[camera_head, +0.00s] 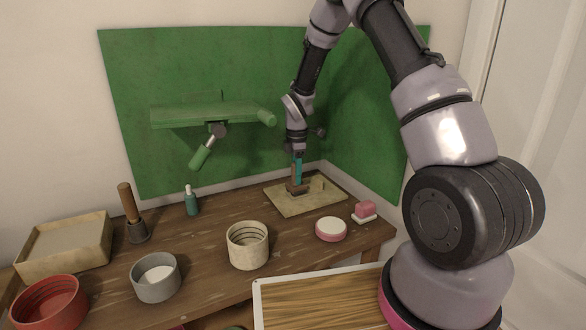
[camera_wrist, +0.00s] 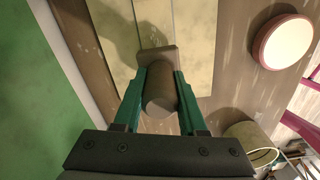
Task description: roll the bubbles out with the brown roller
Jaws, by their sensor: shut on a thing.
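My gripper (camera_head: 297,168) points down over the back right of the wooden table, with its teal fingers closed on the brown roller (camera_head: 296,187). In the wrist view, my gripper (camera_wrist: 160,88) has one finger on each side of the roller's thick brown cylindrical part (camera_wrist: 160,92). A flat brown end piece (camera_wrist: 157,56) shows just beyond it. The roller is at a flat cream board (camera_head: 290,207); whether it touches the surface is hard to tell. The board also shows in the wrist view (camera_wrist: 192,70), with pale mottling. I cannot make out separate bubbles.
A cream pot (camera_head: 248,246) stands in front. A teal bottle (camera_head: 191,201) stands left.

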